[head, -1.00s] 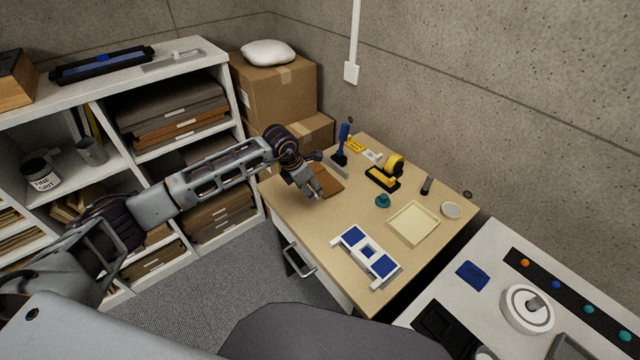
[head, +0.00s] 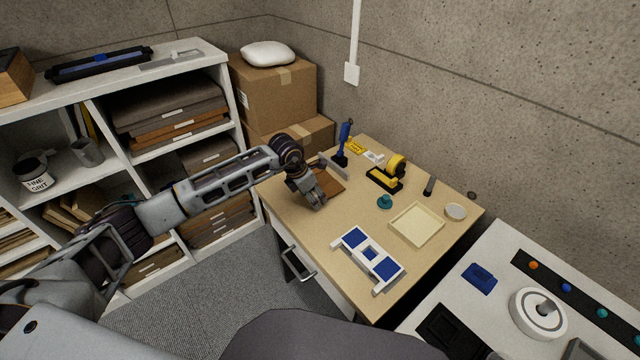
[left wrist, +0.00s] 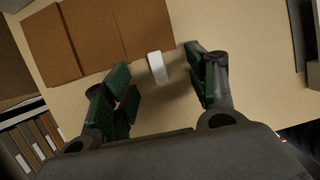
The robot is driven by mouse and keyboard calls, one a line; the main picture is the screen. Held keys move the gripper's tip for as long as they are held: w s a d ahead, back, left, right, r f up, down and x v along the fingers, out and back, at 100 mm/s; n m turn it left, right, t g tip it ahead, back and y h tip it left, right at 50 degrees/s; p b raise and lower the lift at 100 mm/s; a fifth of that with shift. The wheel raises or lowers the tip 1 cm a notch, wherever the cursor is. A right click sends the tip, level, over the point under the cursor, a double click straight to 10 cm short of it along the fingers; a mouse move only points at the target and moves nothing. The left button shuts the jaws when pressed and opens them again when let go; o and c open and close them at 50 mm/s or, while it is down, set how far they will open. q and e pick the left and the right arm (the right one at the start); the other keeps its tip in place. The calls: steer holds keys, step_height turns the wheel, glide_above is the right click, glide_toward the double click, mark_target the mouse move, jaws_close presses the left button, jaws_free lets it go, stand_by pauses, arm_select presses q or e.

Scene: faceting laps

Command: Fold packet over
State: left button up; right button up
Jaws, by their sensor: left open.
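The brown packet (head: 333,183) lies flat near the left end of the wooden table, partly hidden behind my left gripper in the head view. In the left wrist view the packet (left wrist: 95,38) shows as a brown sheet with crease lines across it. A small white piece (left wrist: 158,68) sits at or just beside its edge. My left gripper (left wrist: 158,82) is open, with its dark green finger pads on either side of the white piece. I cannot tell whether they touch it. The gripper also shows in the head view (head: 316,204). My right gripper is in neither view.
A blue and white rack (head: 369,254), a cream tray (head: 417,224), a yellow tape dispenser (head: 386,176) and a blue-handled tool (head: 344,142) stand on the table. The tabletop is clear between packet and rack. White shelves (head: 190,67) stand at the left.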

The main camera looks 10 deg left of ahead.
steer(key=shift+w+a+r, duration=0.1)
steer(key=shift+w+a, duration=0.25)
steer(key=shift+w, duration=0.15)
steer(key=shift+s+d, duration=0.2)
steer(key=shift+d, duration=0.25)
arm_select(q)
steer(key=shift+f+b, duration=0.3)
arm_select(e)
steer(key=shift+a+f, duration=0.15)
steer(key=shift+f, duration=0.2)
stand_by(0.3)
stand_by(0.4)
arm_select(q)
jaws_close()
steer(key=shift+a+r, duration=0.1)
